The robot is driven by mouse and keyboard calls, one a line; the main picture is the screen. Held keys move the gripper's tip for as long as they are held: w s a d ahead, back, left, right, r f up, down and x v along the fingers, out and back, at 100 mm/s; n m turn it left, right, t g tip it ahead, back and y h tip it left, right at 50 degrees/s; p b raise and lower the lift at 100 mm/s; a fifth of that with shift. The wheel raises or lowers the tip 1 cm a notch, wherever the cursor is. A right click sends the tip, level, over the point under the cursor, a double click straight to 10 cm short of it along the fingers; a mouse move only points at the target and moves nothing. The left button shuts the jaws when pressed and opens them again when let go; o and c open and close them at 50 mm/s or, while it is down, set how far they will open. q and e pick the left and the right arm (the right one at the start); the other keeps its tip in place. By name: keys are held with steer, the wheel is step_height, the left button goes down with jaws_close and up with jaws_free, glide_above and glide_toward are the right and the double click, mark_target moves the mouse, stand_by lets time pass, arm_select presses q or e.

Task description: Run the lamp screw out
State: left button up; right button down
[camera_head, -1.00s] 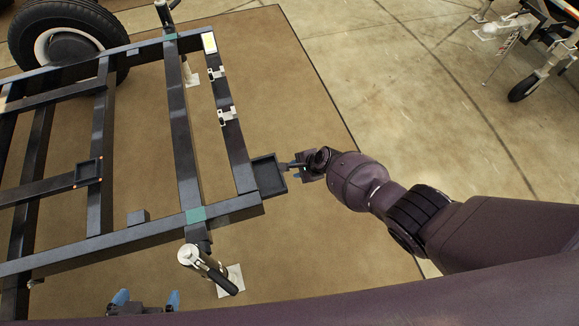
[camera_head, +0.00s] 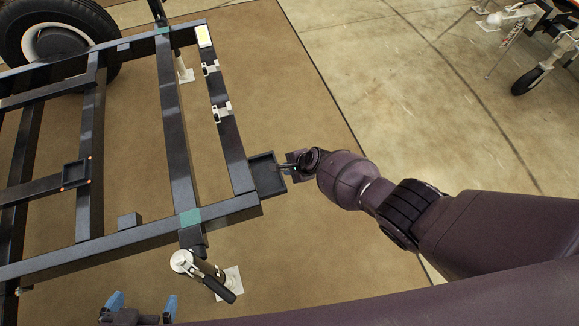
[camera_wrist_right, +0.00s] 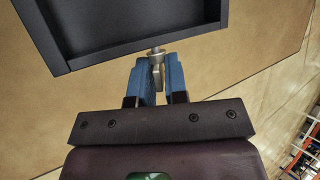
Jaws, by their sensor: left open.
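The lamp screw (camera_wrist_right: 156,55) is a short silvery metal piece at the lower edge of a dark square lamp tray (camera_wrist_right: 138,48) in the right wrist view. The same tray (camera_head: 252,178) sits at the near right corner of the dark frame in the head view. My right gripper (camera_wrist_right: 158,68) has its blue fingers on both sides of the screw and appears shut on it. In the head view my right gripper (camera_head: 291,168) is just right of the tray, and its fingertips are small and hard to see. My left gripper (camera_head: 142,303) is open and empty at the bottom edge.
The dark frame (camera_head: 178,150) fills the left of the head view. A tyre (camera_head: 62,40) is at the upper left. A white-and-black jack leg (camera_head: 200,270) stands below the frame's near corner. Two white brackets (camera_head: 220,112) sit on the right bar.

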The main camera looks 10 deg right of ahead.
steer(key=shift+f, duration=0.15)
steer(key=shift+s+t, duration=0.15)
steer(key=shift+t, duration=0.35)
steer(key=shift+b, duration=0.3)
steer(key=c, duration=1.3)
jaws_free()
arm_select(q)
steer(key=shift+f, duration=0.1)
